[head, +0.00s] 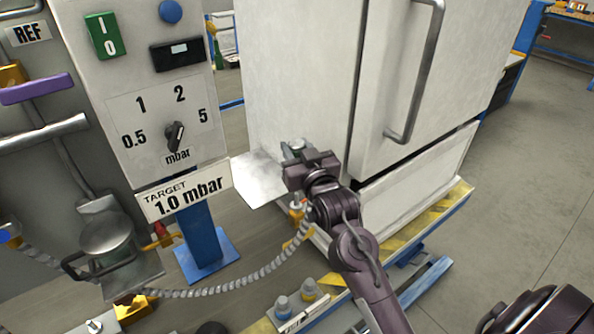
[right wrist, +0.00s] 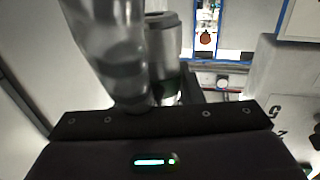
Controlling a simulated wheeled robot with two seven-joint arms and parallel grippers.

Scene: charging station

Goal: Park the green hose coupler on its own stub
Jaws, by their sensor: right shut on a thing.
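My right gripper (head: 299,153) reaches in from the lower right and is shut, in front of the white cabinet. It holds the hose coupler, a grey metal piece whose greenish top (head: 294,146) shows just past the jaws. In the right wrist view a silver cylinder with a dark green band (right wrist: 164,50) stands beyond the gripper's dark edge, beside a glossy grey cylinder (right wrist: 112,50). A ribbed grey hose (head: 225,287) runs along the floor and up to below the gripper. I cannot make out a green stub. My left gripper is not in view.
A control panel (head: 160,100) with a mbar dial stands left, above a blue post (head: 200,240). The white cabinet (head: 300,80) is close behind the gripper. A lidded metal pot (head: 107,238) stands lower left.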

